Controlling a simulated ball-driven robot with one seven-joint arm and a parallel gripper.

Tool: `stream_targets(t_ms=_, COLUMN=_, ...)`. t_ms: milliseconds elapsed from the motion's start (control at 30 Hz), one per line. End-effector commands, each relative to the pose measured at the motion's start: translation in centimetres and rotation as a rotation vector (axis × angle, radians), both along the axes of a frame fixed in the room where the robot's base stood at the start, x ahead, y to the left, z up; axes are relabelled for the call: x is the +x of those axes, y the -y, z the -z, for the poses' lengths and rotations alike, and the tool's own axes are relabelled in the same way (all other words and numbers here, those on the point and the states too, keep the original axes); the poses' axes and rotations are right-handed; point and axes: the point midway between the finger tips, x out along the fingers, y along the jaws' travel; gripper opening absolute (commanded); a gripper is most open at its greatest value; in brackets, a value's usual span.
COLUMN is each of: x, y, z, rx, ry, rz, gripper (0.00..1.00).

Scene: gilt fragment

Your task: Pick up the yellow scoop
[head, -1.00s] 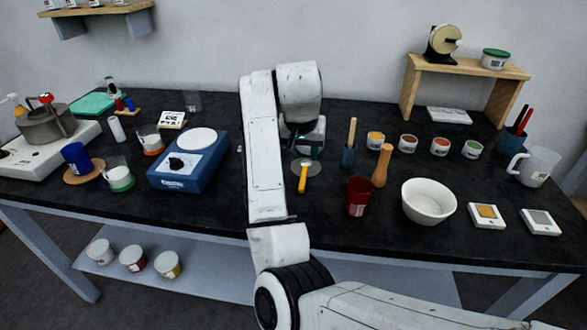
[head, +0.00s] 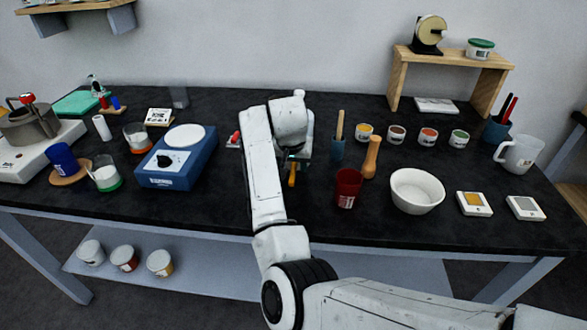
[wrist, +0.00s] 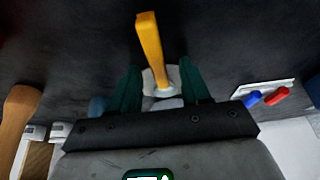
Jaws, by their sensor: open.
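The yellow scoop (head: 292,178) lies on the black table near the middle, partly hidden by my arm in the head view. In the wrist view its yellow handle (wrist: 151,45) points up and away from my gripper. A pale grey round part lies at the handle's lower end; whether it is the scoop's bowl or a separate dish, I cannot tell. My gripper (wrist: 161,92) is open, with its dark green fingers on either side of this lower end. No contact shows. In the head view my gripper (head: 298,164) is low over the scoop, its fingers mostly hidden.
A red cup (head: 347,188), a wooden pestle (head: 371,157) and a white bowl (head: 417,191) stand to the right. A blue pot (head: 338,150) holds a wooden stick. A white plate bears blue and red pieces (wrist: 265,97).

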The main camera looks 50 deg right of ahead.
Motion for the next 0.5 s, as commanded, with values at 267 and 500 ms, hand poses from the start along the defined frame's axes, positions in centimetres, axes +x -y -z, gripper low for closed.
stream_targets(t_ms=267, x=-0.01, y=0.0, z=-0.02, rx=0.0, ry=0.0, rz=0.0, gripper=0.47)
stream_targets(t_ms=500, x=0.0, y=0.0, z=0.14, rx=0.0, ry=0.0, rz=-0.001, gripper=0.47)
